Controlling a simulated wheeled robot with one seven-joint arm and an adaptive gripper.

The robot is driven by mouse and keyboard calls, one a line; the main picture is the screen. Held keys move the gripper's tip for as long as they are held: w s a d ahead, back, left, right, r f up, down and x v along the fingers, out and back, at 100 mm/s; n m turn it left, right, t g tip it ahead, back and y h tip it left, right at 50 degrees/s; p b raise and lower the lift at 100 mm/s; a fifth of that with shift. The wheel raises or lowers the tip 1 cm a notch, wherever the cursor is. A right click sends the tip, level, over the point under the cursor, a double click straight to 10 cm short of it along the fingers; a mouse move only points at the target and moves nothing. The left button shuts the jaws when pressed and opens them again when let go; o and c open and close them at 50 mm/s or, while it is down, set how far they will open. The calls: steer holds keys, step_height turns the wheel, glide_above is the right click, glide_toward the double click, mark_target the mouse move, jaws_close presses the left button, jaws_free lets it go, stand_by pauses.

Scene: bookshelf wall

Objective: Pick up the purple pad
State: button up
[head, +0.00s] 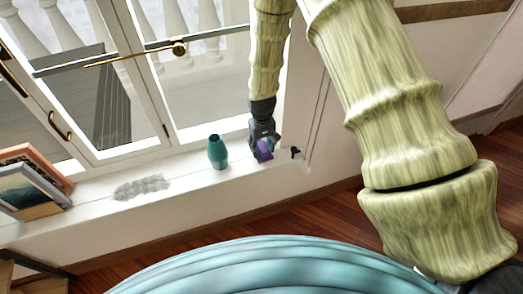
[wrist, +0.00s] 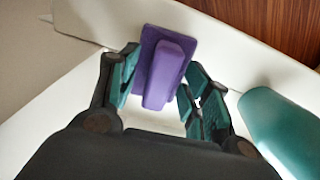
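The purple pad (wrist: 165,72) is a flat purple piece with a raised block on it, and it shows between my fingertips in the wrist view. In the head view the purple pad (head: 264,150) is small and partly hidden by my gripper (head: 266,146) at the white window sill. In the wrist view my gripper (wrist: 160,78) is open, with a teal-lined finger on each side of the pad. The left finger is close to the pad's edge; a small gap shows at the right finger. I cannot tell whether either finger touches it.
A teal vase (head: 218,152) stands on the sill just beside my gripper; it also shows at lower right in the wrist view (wrist: 282,130). A grey patterned flat thing (head: 142,187) and framed pictures (head: 35,180) are further left. The window (head: 150,90) is behind the sill.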

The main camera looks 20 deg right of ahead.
mark_target(261, 148)
jaws_close()
steer(key=shift+r, duration=0.55)
steer(key=shift+s+a+r+b, duration=0.15)
steer(key=shift+s+r+b, duration=0.1)
steer(key=shift+r, duration=0.35)
steer(key=shift+s+a+r+b, duration=0.1)
steer(key=shift+s+r+b, duration=0.15)
steer(key=shift+r, duration=0.35)
steer(key=s+a+r+b, duration=0.1)
steer(key=s+a, duration=0.7)
steer(key=s, duration=0.4)
steer(key=shift+s+a+r+b, duration=0.15)
steer(key=shift+s+r+b, duration=0.1)
steer(key=shift+b, duration=0.1)
